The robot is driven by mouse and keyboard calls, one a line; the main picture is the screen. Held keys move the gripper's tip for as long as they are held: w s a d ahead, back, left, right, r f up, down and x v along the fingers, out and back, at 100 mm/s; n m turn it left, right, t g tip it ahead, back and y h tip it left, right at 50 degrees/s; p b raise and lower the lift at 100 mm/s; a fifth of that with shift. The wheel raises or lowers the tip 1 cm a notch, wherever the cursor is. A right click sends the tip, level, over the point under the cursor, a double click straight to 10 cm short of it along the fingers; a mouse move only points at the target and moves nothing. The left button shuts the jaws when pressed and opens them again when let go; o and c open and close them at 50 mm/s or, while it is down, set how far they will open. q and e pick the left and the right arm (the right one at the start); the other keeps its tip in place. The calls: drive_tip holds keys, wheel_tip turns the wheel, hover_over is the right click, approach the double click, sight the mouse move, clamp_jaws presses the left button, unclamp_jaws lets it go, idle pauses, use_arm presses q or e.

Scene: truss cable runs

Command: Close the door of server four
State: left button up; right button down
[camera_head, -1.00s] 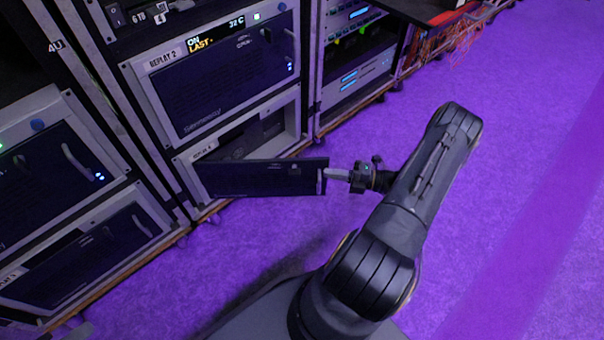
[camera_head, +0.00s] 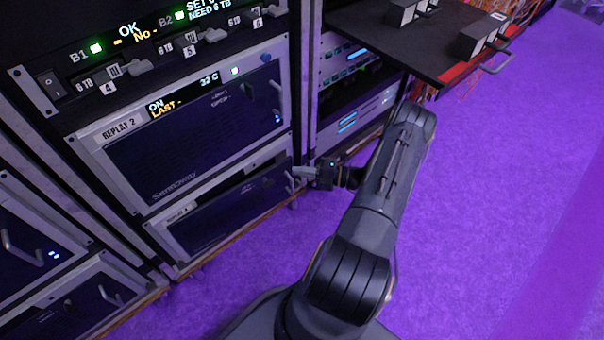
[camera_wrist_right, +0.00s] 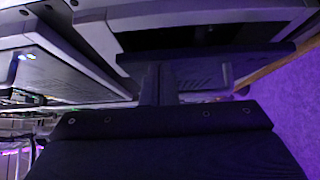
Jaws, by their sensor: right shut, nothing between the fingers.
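The lower server's dark door (camera_head: 225,212) sits below the REPLAY 2 unit in the head view. The label on its frame is too small to read for sure. The door stands nearly against its frame, with a narrow dark gap along the top and right side. My right gripper (camera_head: 303,172) is shut and empty at the door's right edge, close to its handle (camera_head: 292,188). Whether the fingers touch the door I cannot tell. In the right wrist view the closed fingers (camera_wrist_right: 160,85) point at the dark front of the rack. My left gripper is out of view.
The REPLAY 2 unit (camera_head: 200,130) is above, with a drive panel (camera_head: 150,55) over it. A black shelf (camera_head: 420,40) with metal blocks juts out at the upper right. The purple floor (camera_head: 480,200) is clear at right.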

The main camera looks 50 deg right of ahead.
drive_tip(key=shift+d, duration=0.1)
idle(0.4)
drive_tip(key=shift+s+d, duration=0.2)
drive_tip(key=shift+s, duration=0.15)
drive_tip(key=m+t+h+p, duration=0.3)
drive_tip(key=m+h+p, duration=0.4)
drive_tip(key=m+h, duration=1.35)
approach(288, 166)
drive_tip(key=w+d+m+y+b, duration=0.1)
drive_tip(key=m+y, duration=0.1)
drive_tip(key=w+d+r+m+y+b, duration=0.1)
drive_tip(key=m+y, duration=0.1)
drive_tip(key=y, duration=0.1)
drive_tip(key=w+d+r+m+y+b, duration=0.1)
drive_tip(key=w+d+m+y, duration=0.1)
drive_tip(key=shift+r, duration=0.15)
drive_tip(key=shift+x, duration=0.8)
drive_tip(key=shift+r, duration=0.1)
